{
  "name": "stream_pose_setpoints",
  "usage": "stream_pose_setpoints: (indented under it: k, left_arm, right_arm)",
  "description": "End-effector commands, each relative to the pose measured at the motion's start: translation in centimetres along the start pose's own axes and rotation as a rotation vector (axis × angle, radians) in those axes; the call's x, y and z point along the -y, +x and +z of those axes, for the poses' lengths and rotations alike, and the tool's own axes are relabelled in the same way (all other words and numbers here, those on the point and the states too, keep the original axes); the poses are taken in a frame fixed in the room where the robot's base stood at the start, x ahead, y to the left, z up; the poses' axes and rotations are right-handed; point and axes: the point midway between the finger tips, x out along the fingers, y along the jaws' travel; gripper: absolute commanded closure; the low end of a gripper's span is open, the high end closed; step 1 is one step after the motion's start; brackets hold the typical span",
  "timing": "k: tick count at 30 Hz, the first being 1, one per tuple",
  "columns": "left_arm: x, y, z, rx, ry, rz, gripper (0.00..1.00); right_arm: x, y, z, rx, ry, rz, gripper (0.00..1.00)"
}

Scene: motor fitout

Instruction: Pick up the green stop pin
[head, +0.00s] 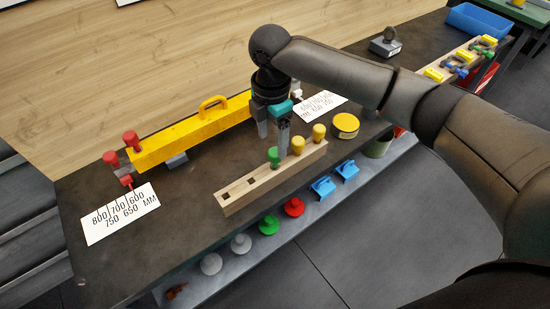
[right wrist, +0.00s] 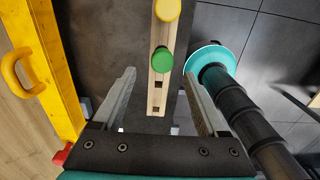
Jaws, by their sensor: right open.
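The green stop pin (head: 273,157) stands upright in a wooden block (head: 262,182), beside two yellow pins (head: 298,145). Two square holes in the block's near left part are empty. My right gripper (head: 273,142) is open and points down, above and just beside the green pin. In the right wrist view, the green pin's round head (right wrist: 161,59) shows slightly beyond the open fingertips (right wrist: 159,74), roughly centred between them, with clear room on both sides. Neither finger appears to touch it. My left gripper is not in view.
A yellow beam (head: 190,132) with a handle lies behind the block. Red pins (head: 131,138) stand at its left end, near a number card (head: 120,214). A yellow disc (head: 346,124) lies to the right. Several knobs (head: 269,225) and blue clips (head: 323,187) sit along the front ledge.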

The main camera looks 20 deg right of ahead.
Motion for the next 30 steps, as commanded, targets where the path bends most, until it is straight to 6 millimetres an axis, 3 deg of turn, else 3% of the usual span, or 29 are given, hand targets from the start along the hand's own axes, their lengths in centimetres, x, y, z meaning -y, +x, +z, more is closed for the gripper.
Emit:
stream_pose_setpoints:
  k: [12,21,30]
  left_arm:
    - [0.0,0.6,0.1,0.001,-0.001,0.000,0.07]
    - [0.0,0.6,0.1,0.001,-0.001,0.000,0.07]
    - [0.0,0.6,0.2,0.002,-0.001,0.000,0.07]
  right_arm:
    - [0.3,5.0,0.6,0.001,0.000,0.000,0.24]
    - [0.3,5.3,0.6,0.001,0.000,0.001,0.26]
    - [0.3,5.3,0.6,0.001,0.000,0.001,0.59]
